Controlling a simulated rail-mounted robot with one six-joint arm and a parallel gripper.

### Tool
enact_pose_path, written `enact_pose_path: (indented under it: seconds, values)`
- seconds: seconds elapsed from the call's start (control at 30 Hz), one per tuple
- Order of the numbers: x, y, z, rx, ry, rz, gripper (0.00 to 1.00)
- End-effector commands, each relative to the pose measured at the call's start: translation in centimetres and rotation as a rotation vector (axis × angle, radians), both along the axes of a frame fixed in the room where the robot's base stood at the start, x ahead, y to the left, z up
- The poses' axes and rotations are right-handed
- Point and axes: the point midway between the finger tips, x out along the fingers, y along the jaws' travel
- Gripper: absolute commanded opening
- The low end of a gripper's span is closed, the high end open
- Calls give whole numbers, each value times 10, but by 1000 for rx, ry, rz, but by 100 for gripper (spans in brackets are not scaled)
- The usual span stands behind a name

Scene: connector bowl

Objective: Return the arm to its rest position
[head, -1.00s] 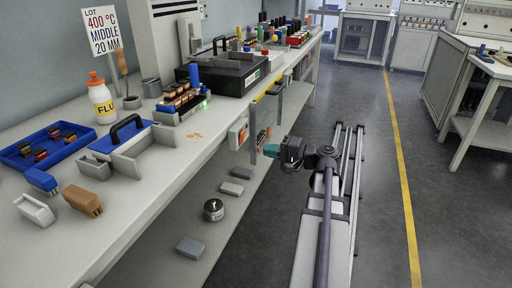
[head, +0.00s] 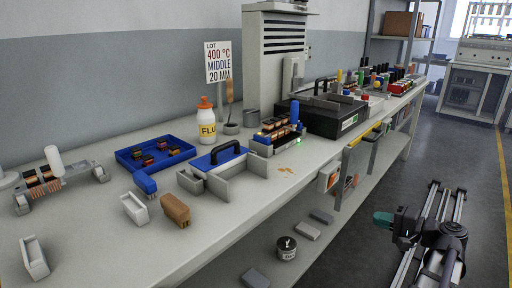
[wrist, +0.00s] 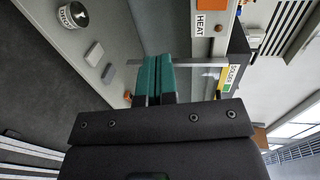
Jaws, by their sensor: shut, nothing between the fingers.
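My gripper (head: 383,218) has teal fingers and is at the lower right of the head view, out over the rail and to the right of the workbench (head: 110,245). It is clear of the bench and touches nothing that I can see. In the wrist view the teal fingers of my gripper (wrist: 157,76) lie side by side, closed together with nothing between them. The bench's lower shelf (wrist: 75,60) shows beyond the fingers in the wrist view.
The bench holds a blue tray (head: 128,158), a white FLU bottle (head: 206,125), a black box (head: 335,120) and loose connector housings (head: 176,210). A round tin (head: 286,247) and grey blocks (head: 307,231) lie on the lower shelf. The floor (head: 465,150) right of the bench is open.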

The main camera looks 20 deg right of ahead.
Motion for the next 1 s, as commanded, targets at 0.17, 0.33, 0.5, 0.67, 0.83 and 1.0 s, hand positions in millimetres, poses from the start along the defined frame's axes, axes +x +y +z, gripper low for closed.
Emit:
enact_pose_path:
  seconds: [0.17,0.33,0.5,0.67,0.83,1.0]
  values:
    - [-6,37,-20,-201,345,71,0]
    - [6,115,17,-499,657,286,0]
    - [13,197,96,-856,836,519,0]
    - [20,280,180,-1150,844,719,0]
    - [26,349,219,-1243,756,858,0]
    - [26,362,216,-1256,738,884,0]
